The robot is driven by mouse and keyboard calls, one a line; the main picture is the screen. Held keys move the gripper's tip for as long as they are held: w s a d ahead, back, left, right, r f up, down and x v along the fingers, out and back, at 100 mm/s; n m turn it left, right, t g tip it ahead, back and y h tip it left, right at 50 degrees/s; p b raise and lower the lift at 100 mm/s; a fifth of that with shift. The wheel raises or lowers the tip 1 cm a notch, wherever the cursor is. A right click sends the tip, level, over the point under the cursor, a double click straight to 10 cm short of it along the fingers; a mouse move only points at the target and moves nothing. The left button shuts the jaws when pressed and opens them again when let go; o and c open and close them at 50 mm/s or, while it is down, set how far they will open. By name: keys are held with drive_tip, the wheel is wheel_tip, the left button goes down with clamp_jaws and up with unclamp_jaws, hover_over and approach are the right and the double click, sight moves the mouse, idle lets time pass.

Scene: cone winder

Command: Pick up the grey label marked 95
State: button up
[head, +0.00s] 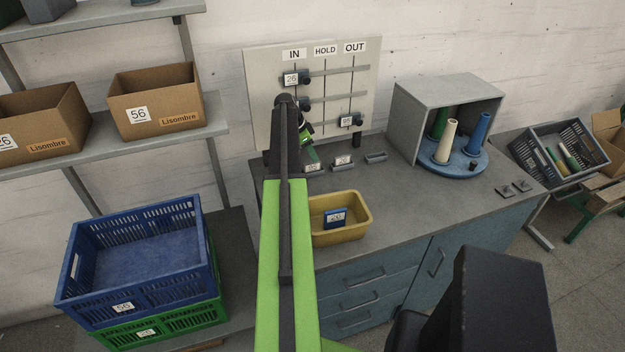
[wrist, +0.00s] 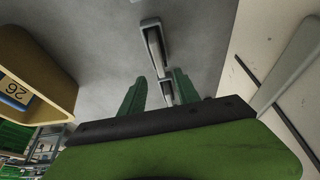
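No label can be read surely as 95. Two small labels stand in dark holders on the bench, a left one (head: 313,167) and a right one (head: 343,161); their numbers are too small to read. Another small label (head: 346,121) is on the board under OUT, also unclear. My gripper (head: 312,155) is low over the bench beside the left label, partly hidden by my arm. In the wrist view my gripper (wrist: 158,90) has its two green fingers apart, with nothing held between them. Beyond and between them a near holder (wrist: 166,92) and a farther holder (wrist: 154,45) show.
A yellow bin (head: 360,231) with a blue label (head: 335,217) stands in front. The upright board (head: 258,90) is behind. An empty-looking holder (head: 375,157) and a grey box (head: 405,125) with cones are to the right. The bench front right is mostly clear.

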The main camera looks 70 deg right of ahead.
sight(312, 168)
drive_tip(key=shift+s+d+f, duration=0.1)
drive_tip(key=shift+s+f, duration=0.05)
drive_tip(key=shift+f, duration=0.4)
drive_tip(key=shift+r, duration=0.1)
drive_tip(key=b+x, duration=0.5)
drive_tip(key=shift+f, duration=0.3)
drive_tip(key=shift+r, duration=0.2)
drive_tip(key=shift+c, duration=0.5)
clamp_jaws()
